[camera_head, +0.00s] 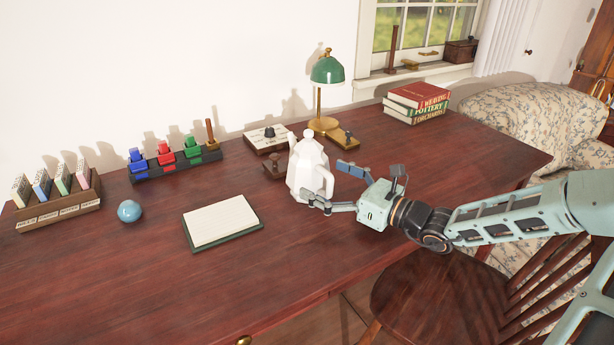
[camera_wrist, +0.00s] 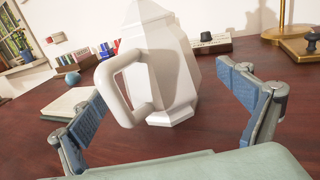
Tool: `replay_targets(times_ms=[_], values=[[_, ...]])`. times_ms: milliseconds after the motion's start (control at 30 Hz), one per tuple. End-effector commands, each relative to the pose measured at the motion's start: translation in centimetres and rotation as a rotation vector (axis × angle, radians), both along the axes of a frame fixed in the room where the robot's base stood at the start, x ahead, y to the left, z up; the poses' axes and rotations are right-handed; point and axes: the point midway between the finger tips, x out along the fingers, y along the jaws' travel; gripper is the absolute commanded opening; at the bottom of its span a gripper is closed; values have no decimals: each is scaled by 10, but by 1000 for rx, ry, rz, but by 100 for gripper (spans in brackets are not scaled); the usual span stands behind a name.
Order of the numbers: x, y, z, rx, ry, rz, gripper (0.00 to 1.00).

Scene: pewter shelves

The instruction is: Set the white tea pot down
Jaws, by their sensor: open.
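The white tea pot (camera_head: 308,165) stands upright on the dark wooden desk (camera_head: 130,270), near its middle. My gripper (camera_head: 335,186) is open just to the right of the pot. In the wrist view the pot (camera_wrist: 172,75) shows its handle (camera_wrist: 125,85) towards me, and its top is cut off by the frame. The open fingers of my gripper (camera_wrist: 165,110) lie on either side of the handle, with a visible gap to the pot at the right finger. I cannot tell whether the left finger touches the handle.
A notepad (camera_head: 222,222) and a blue ball (camera_head: 129,211) lie to the left. Stampers in a rack (camera_head: 175,160), a green lamp (camera_head: 327,72) and small desk items stand behind. Books (camera_head: 417,100) are at the back right. A wooden chair (camera_head: 430,290) stands in front. The front left desk is clear.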

Motion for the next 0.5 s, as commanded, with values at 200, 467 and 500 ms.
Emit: replay_targets(times_ms=[200, 467, 500], values=[[16, 26, -3, 0, -2, 1, 94], [19, 29, -1, 1, -1, 0, 94], [19, 29, -1, 1, -1, 0, 94]])
